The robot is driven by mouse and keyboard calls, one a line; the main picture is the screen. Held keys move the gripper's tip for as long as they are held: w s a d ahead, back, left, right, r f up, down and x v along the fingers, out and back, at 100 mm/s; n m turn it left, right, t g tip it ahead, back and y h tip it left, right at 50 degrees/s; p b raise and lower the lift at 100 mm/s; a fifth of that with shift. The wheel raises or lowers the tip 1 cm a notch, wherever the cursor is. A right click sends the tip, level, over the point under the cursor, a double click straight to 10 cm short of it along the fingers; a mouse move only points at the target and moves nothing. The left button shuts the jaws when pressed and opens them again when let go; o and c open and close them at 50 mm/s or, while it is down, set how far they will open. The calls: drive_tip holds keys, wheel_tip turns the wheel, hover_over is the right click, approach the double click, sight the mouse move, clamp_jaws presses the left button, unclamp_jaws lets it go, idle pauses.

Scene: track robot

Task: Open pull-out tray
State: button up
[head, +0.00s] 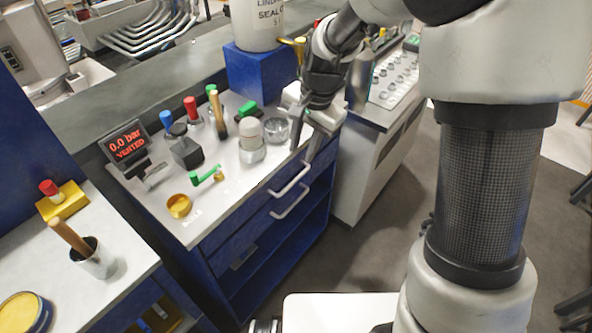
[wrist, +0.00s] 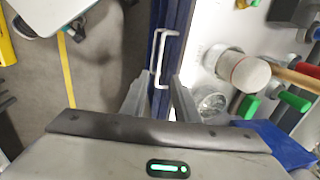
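The blue cabinet (head: 226,238) under the white worktop has two pale bar handles on its front, an upper handle (head: 290,179) and a lower handle (head: 292,203). I cannot tell which one belongs to the pull-out tray. The drawer fronts look closed. My gripper (head: 303,146) points down near the worktop's front edge, by the far end of the upper handle. In the wrist view my gripper (wrist: 159,84) is open, its fingers apart, with a white handle (wrist: 157,62) showing ahead and between them. Contact with the handle cannot be told.
On the worktop (head: 228,178) stand a display (head: 127,144), a white-capped fitting (head: 251,140), a glass dish (head: 276,129), a brass cup (head: 179,206) and several coloured-handled tools. A blue block (head: 259,77) carries a white container. Open floor (head: 365,258) lies before the cabinet.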

sight(295, 180)
drive_tip(key=f, duration=0.3)
drive_tip(key=w+a+f+b, duration=0.1)
drive_tip(key=f, duration=0.7)
drive_tip(key=shift+w+a+f, duration=0.2)
drive_tip(key=shift+a, duration=0.15)
drive_tip(key=shift+c, duration=0.4)
clamp_jaws()
